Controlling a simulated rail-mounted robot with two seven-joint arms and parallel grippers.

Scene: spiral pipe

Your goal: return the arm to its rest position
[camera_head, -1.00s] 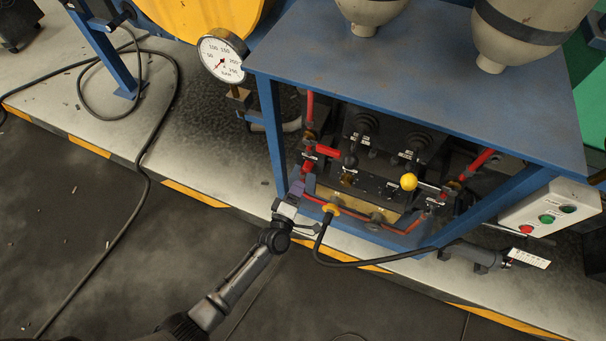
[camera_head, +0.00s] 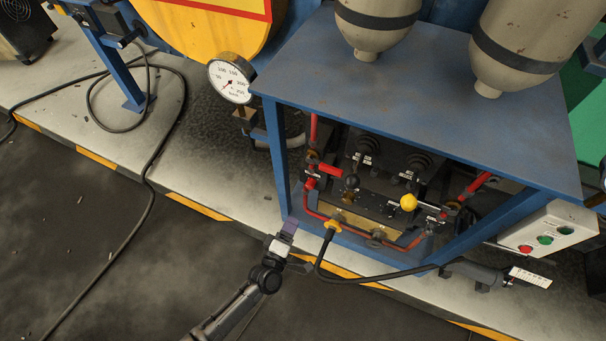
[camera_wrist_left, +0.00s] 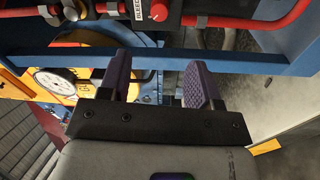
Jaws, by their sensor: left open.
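My left gripper (camera_head: 289,229) is in front of the blue frame's lower front edge in the head view, left of the yellow-collared cable plug. In the left wrist view its two purple-padded fingers (camera_wrist_left: 158,82) stand apart with nothing between them. A blue frame bar (camera_wrist_left: 140,58) runs across just beyond the fingertips. The valve panel (camera_head: 380,200) with red pipes and a yellow ball-ended lever (camera_head: 408,202) is inside the frame, apart from the gripper. My right gripper is not in view.
A pressure gauge (camera_head: 231,79) stands left of the blue table (camera_head: 420,95), which carries two beige tanks. A black cable (camera_head: 370,278) loops in front of the frame, right of the gripper. A button box (camera_head: 545,232) hangs at right. The dark floor at lower left is mostly clear.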

